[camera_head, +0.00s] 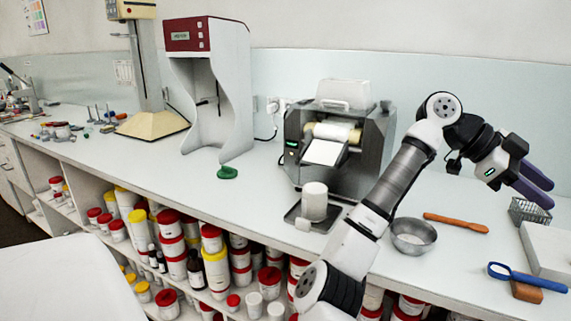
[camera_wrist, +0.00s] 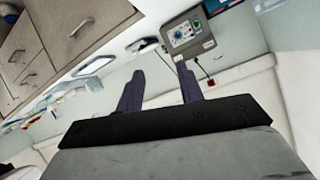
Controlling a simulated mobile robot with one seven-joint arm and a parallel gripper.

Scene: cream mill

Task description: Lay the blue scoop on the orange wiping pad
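The blue scoop (camera_head: 540,280) lies at the right front of the counter in the head view, its round end to the left. Its handle crosses over the back part of the orange wiping pad (camera_head: 527,293), a small orange-brown block; whether its weight rests on the pad I cannot tell. My gripper (camera_head: 548,195) is raised above the counter behind the scoop, well apart from it, with its two dark fingers pointing right. In the wrist view my gripper (camera_wrist: 160,70) is open, with nothing between the fingers. The scoop and pad do not show there.
A metal bowl (camera_head: 413,237), an orange-brown spatula (camera_head: 455,222), a wire basket (camera_head: 530,211) and a pale grey slab (camera_head: 549,246) surround the right part of the counter. The grey mill machine (camera_head: 370,140) stands left of my arm, a white jar (camera_head: 314,201) before it.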

